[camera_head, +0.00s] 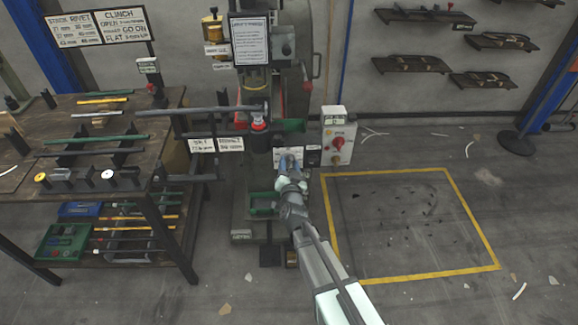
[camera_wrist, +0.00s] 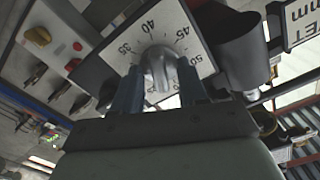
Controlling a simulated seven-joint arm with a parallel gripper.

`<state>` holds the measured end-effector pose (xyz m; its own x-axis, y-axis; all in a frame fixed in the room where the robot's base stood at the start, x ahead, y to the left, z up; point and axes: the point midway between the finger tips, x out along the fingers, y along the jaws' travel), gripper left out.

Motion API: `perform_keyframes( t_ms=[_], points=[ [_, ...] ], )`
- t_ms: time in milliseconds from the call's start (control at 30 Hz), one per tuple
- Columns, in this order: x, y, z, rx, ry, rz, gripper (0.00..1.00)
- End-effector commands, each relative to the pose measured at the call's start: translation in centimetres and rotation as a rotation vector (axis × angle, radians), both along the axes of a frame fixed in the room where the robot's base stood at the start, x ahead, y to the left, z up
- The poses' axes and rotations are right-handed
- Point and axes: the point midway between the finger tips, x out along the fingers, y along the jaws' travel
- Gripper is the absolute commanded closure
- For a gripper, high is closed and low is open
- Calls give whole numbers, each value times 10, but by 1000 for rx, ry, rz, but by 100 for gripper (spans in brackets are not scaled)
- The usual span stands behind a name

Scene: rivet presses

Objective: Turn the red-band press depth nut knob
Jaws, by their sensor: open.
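The press (camera_head: 252,80) stands in the middle of the head view, with a red band (camera_head: 259,124) around its ram. Below the band, a white dial plate (camera_head: 281,154) faces my gripper (camera_head: 290,160). In the wrist view the plate (camera_wrist: 140,38) carries the numbers 35, 40, 45 and 50 around a grey pointed knob (camera_wrist: 159,66). My gripper (camera_wrist: 158,82) is open there, with one blue finger on each side of the knob. I cannot tell whether the fingers touch it. In the head view my gripper largely hides the knob.
A control box (camera_head: 338,137) with a red knob stands right of the dial. A dark cylinder (camera_wrist: 236,44) is right of the plate in the wrist view. A workbench (camera_head: 90,135) with rods is at left. The yellow-outlined floor area (camera_head: 410,225) is mostly clear.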

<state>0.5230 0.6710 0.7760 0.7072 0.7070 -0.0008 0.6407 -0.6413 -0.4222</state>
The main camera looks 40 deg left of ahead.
Motion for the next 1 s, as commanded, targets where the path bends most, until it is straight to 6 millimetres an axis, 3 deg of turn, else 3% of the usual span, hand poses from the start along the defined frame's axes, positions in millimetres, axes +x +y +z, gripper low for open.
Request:
perform_keyframes(
  t_ms=[300, 733, 1000],
  points=[
    [1, 1, 0, 0, 0, 0, 57],
    [1, 1, 0, 0, 0, 0, 99],
    [1, 1, 0, 2, 2, 0, 100]
  ],
)
